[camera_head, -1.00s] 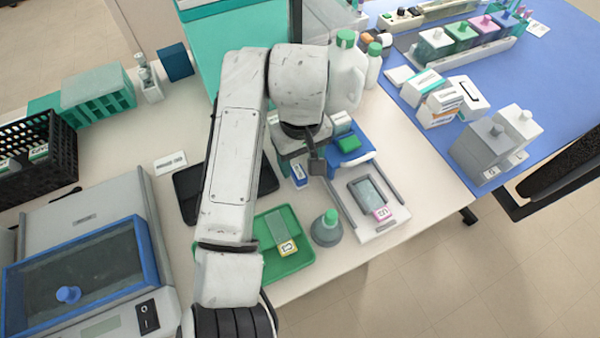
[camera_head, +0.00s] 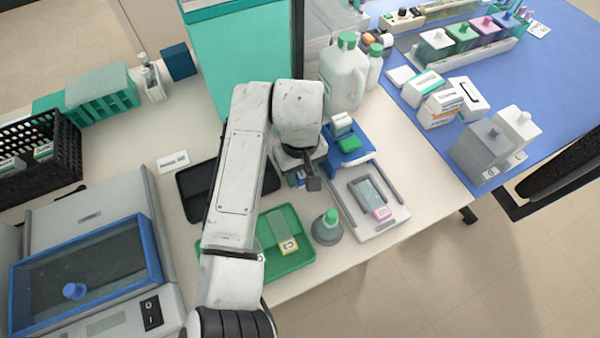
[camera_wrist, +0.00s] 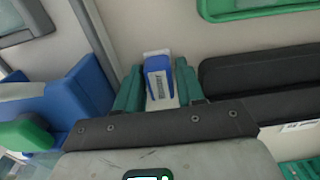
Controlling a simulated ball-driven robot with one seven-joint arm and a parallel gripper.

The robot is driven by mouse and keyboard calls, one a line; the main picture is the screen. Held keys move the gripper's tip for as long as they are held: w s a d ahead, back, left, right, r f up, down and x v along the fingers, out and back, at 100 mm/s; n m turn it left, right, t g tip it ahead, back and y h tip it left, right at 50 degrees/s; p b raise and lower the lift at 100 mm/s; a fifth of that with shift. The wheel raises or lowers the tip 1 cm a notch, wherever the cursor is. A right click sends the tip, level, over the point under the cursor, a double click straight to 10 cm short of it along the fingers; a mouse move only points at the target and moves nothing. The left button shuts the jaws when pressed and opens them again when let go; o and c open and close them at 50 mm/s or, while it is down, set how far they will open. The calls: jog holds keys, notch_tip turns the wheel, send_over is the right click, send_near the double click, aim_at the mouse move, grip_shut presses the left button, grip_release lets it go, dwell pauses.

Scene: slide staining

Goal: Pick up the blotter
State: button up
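The blue-and-white block (camera_wrist: 159,82), which I take to be the blotter, stands between my gripper's fingers in the wrist view. In the head view a small blue part of it (camera_head: 300,178) shows below my gripper; the rest is hidden. My gripper (camera_wrist: 158,80) has its two teal fingers on either side of the block, apart, with narrow gaps. It looks open around the block rather than shut on it. In the head view my gripper is seen from above and its fingertips are mostly hidden.
A blue stand with a green block (camera_head: 350,144) is close to the right. A black tray (camera_head: 195,190) lies left and a green tray (camera_head: 300,255) with a slide in front. A grey green-capped bottle (camera_head: 327,230) and a white plate device (camera_head: 393,219) stand nearby.

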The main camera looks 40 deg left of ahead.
jog(key=c, duration=0.6)
jog(key=shift+o, duration=0.2)
jog(key=shift+r, duration=0.1)
